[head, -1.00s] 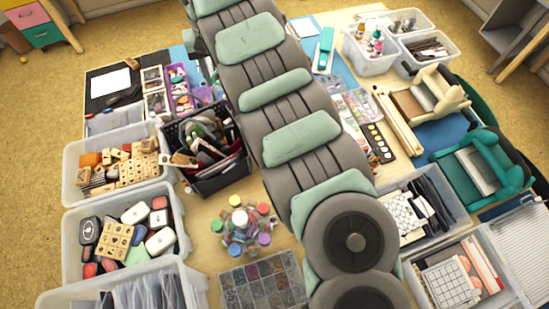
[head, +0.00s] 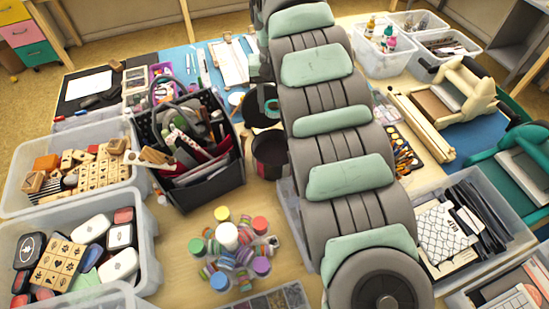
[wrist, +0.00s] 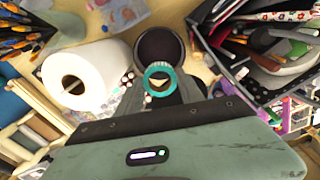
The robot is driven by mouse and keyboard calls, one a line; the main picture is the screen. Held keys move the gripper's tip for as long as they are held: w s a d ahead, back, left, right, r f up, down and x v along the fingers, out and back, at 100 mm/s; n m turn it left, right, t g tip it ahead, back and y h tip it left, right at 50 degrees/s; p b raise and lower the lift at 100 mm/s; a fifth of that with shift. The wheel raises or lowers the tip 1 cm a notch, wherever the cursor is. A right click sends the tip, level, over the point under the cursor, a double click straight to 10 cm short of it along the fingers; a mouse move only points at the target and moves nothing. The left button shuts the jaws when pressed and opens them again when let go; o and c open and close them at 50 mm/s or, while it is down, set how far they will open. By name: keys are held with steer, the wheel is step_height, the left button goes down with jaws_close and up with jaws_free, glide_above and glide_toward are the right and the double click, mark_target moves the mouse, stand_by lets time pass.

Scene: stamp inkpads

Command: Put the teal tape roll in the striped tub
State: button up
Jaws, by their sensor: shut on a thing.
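The teal tape roll (wrist: 160,67) is a small ring held at the tips of my gripper (wrist: 160,84) in the wrist view. My gripper is shut on it. Just beyond the roll in the wrist view is a round, dark-walled tub (wrist: 159,45), open at the top. A dark round tub (head: 270,157) also stands right of the black caddy in the head view. I cannot make out stripes on it. A bit of teal (head: 272,104) shows beside my arm there. My arm hides most of my gripper in the head view.
The black caddy (head: 205,185) full of tools stands close to the tub. A white paper roll (wrist: 72,79) stands on its other side in the wrist view. Colourful capped stacks (head: 235,250) stand nearer the front. Clear bins of stamps (head: 150,235) line the left.

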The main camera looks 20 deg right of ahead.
mark_target(274, 155)
step_height(274, 155, down, 19)
steer(key=b, duration=0.4)
steer(key=shift+s+f, duration=0.1)
steer(key=o, duration=1.3)
step_height(274, 155, up, 12)
steer(key=p, duration=0.3)
steer(key=shift+o, duration=0.3)
